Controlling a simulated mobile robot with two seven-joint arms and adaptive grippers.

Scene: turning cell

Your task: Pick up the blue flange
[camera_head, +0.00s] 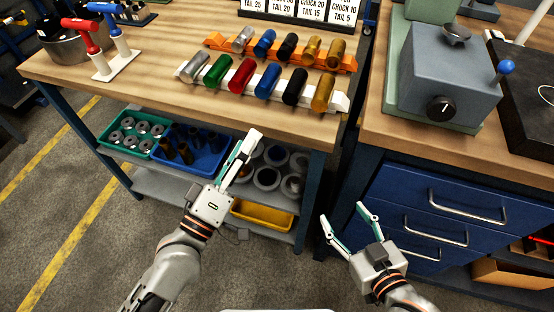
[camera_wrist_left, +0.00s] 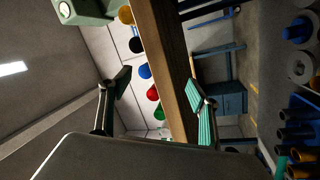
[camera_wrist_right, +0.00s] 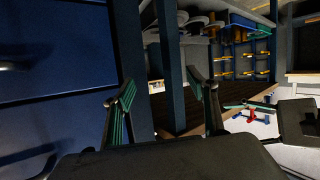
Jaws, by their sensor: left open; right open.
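Blue cylinders stand out on the bench too, one on the white rack (camera_head: 268,80) and one on the orange rack (camera_head: 265,43). I cannot tell for certain which is the blue flange. My left gripper (camera_head: 246,150) is open and empty, in front of the bench edge; its fingers also show in the left wrist view (camera_wrist_left: 158,87). My right gripper (camera_head: 343,213) is open and empty, before the blue drawers.
A green bin (camera_head: 108,148) of grey flanges and a blue bin (camera_head: 215,172) of dark bushings stand on the shelf. A yellow tray (camera_head: 262,216) is lower. A grey machine (camera_head: 447,75) stands on the right bench.

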